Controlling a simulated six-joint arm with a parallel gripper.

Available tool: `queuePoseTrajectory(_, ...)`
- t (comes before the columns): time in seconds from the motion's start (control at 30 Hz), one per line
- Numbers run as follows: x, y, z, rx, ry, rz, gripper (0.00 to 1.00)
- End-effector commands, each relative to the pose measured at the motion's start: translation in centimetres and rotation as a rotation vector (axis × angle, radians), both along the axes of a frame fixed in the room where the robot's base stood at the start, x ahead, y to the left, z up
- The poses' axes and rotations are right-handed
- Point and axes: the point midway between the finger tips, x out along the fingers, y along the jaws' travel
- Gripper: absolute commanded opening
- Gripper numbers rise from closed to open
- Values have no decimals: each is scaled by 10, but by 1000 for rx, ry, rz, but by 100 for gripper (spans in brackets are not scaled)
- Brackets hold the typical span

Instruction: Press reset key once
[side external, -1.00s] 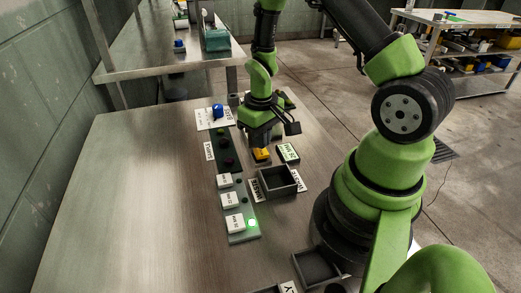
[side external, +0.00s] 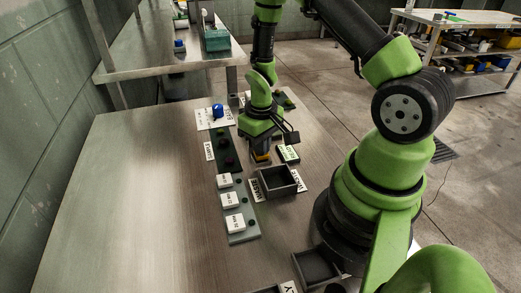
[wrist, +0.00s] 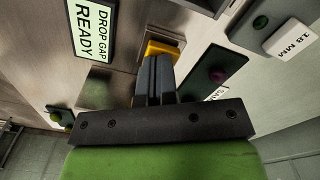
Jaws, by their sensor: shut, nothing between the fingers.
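A yellow key (side external: 261,158) sits on the table near the black tray; I take it for the reset key, as I can read no label on it. It also shows in the wrist view (wrist: 161,48), partly covered by my fingers. My gripper (side external: 260,151) is shut and empty, pointing down with its fingertips at the yellow key. In the wrist view the closed fingertips (wrist: 155,60) overlap the key's near edge. They look to be at or on its top, but I cannot tell contact or how far the key is pressed.
A DROP GAP READY sign (side external: 288,153) is close to the right of the key. A black open tray (side external: 279,182) lies just in front. A panel of white size keys (side external: 235,223) with dark lamps runs along the left. A blue knob (side external: 218,111) stands behind. The table's left side is clear.

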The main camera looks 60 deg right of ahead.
Motion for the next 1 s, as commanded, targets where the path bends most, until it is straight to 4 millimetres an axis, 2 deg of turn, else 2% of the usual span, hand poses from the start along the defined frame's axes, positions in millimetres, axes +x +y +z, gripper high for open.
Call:
queuePoseTrajectory(0.5, 0, 0, 25, 0, -1, 1, 0)
queuePoseTrajectory(1.0, 0, 0, 26, 0, 1, 0, 0)
